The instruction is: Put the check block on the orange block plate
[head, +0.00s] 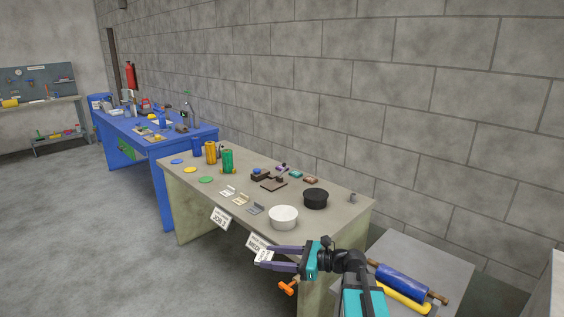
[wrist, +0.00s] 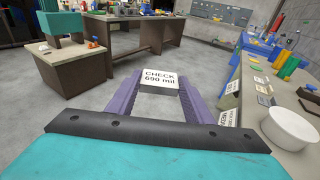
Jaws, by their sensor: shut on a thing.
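My gripper (head: 268,257) is held out in the air in front of the bench's near edge. In the wrist view its fingers (wrist: 158,88) are shut on the white check block (wrist: 159,80), which is marked "CHECK 690 mil". The block sits between the fingertips, clear of any surface. A small orange-brown plate (head: 310,180) lies at the back of the bench, behind the black bowl; it looks like the orange block plate, but it is too small to be sure. A teal plate (head: 295,174) and a purple one (head: 282,168) lie left of it.
The grey bench (head: 330,205) also carries a white bowl (head: 284,217), a black bowl (head: 316,199), a dark fixture (head: 272,183), small tag plates (head: 241,199), coloured discs (head: 206,180) and upright cylinders (head: 228,161). A side table (head: 440,262) with rolls stands at right.

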